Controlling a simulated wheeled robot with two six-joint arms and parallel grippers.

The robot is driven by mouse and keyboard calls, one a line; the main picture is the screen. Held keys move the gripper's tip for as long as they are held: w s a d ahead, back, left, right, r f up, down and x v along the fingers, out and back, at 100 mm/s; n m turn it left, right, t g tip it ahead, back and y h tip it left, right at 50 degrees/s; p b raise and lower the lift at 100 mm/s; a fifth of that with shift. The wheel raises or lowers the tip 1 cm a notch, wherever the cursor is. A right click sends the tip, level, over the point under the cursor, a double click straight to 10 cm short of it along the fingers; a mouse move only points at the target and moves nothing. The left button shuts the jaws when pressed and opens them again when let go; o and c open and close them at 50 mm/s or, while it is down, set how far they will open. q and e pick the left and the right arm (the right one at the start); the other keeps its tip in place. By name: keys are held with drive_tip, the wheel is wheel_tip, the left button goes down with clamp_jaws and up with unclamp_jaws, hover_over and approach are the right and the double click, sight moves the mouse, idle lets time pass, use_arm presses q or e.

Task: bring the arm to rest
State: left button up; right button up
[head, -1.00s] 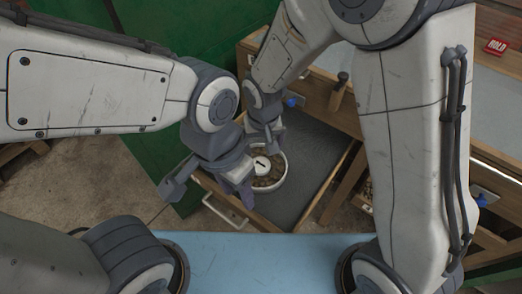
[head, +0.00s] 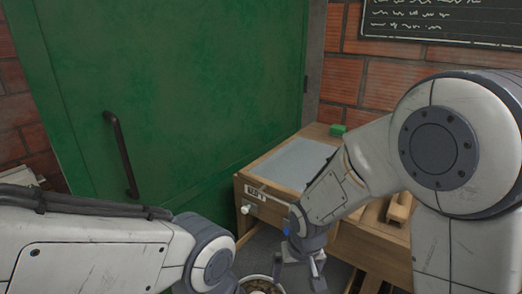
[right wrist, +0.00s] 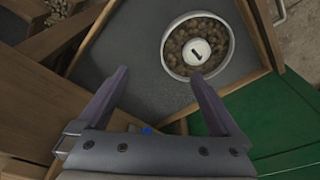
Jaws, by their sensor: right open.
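My right gripper (head: 303,272) hangs over the grey drawer near the bottom of the head view. In the right wrist view its two fingers (right wrist: 160,82) are spread apart with nothing between them. Beyond the fingertips a round white-rimmed bowl (right wrist: 168,62) of brown lumps sits in the drawer (right wrist: 136,36), with a white disc (right wrist: 196,52) bearing a dark mark on the lumps. In the head view only the bowl's top edge (head: 262,280) shows. My left arm (head: 100,250) comes in from the left; its gripper is out of frame.
A wooden bench (head: 265,190) with a grey top and a small green block (head: 338,130) stands behind the drawer. A tall green door (head: 190,90) with a dark handle (head: 122,155) fills the left. A dark board (head: 445,20) hangs on the brick wall.

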drive_tip(key=s+d+r+m, duration=0.15)
drive_tip(key=s+d, duration=0.35)
drive_tip(key=d, duration=0.5)
drive_tip(key=s+a+r+n+g, duration=0.1)
drive_tip(key=s+a+r+n, duration=0.25)
drive_tip(key=s+a, duration=0.35)
drive_tip(key=s+a+r+n+g, duration=0.1)
drive_tip(key=s+a+r+n, duration=0.25)
drive_tip(key=s+a, duration=0.35)
wheel_tip(320, 180, up, 15)
drive_tip(key=p, duration=1.4)
drive_tip(key=shift+w+d+f+n+y+p, duration=0.2)
drive_tip(key=shift+d+n+y+p, duration=0.1)
drive_tip(key=shift+d+n+p, duration=0.1)
